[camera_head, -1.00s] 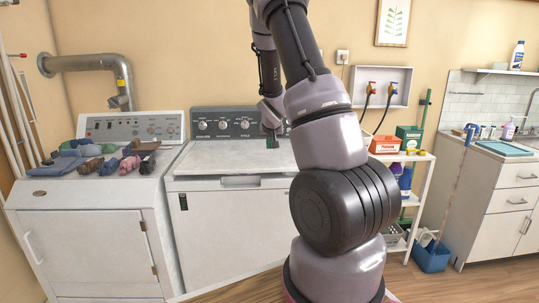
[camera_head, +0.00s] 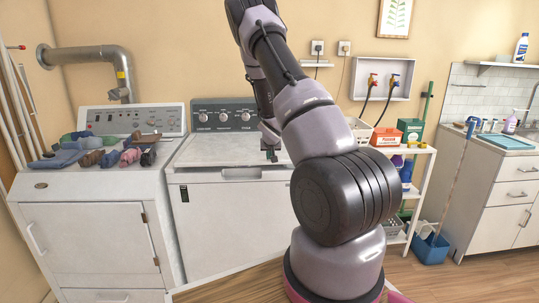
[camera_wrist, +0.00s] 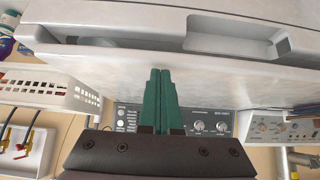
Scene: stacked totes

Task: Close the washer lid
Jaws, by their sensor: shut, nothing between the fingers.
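The washer (camera_head: 228,225) is the middle white machine in the head view, with a dark control panel. Its white lid (camera_head: 215,152) lies nearly flat on top, with a handle recess in the front edge. In the wrist view the lid (camera_wrist: 115,68) appears upside down, with a dark gap along part of its front edge. I cannot tell whether it is fully seated. My gripper (camera_head: 271,157) is over the right part of the lid, pointing down. Its green fingers (camera_wrist: 160,72) are together and empty, with the tips at or just above the lid; contact is unclear.
Wooden floor is clear at the lower right.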

